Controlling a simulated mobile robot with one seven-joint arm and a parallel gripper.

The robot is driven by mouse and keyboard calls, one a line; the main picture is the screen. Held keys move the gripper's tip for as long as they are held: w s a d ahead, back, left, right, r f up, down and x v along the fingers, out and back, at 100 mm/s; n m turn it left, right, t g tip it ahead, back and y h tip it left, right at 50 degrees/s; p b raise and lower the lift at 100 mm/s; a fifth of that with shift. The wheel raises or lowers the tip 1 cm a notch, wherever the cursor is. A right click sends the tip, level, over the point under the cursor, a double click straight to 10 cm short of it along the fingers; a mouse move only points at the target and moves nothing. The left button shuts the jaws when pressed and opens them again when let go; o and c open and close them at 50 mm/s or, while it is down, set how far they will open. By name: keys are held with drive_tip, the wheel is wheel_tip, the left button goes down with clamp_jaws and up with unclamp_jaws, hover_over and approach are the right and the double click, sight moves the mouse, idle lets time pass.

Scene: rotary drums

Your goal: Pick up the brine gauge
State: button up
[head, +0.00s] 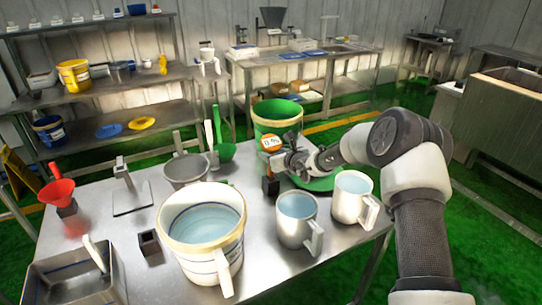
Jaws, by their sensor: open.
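What looks like the brine gauge (271,143) is a small round dial with an orange and white face and dark marks on it. It is upright near the middle of the steel table, in front of the green bucket. A small dark block (270,186) is below it; I cannot tell whether the two are joined. My gripper (284,160) comes in from the right, close beside and partly behind the gauge. It is open. The fingertips are small and partly hidden, so I cannot tell whether they touch the gauge.
A green bucket (277,116) stands just behind my gripper.

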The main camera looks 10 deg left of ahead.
drive_tip(key=shift+w+a+f, duration=0.2)
drive_tip(key=shift+w+a, duration=0.1)
drive_tip(key=shift+w, duration=0.1)
clamp_jaws()
drive_tip(key=shift+r, duration=0.1)
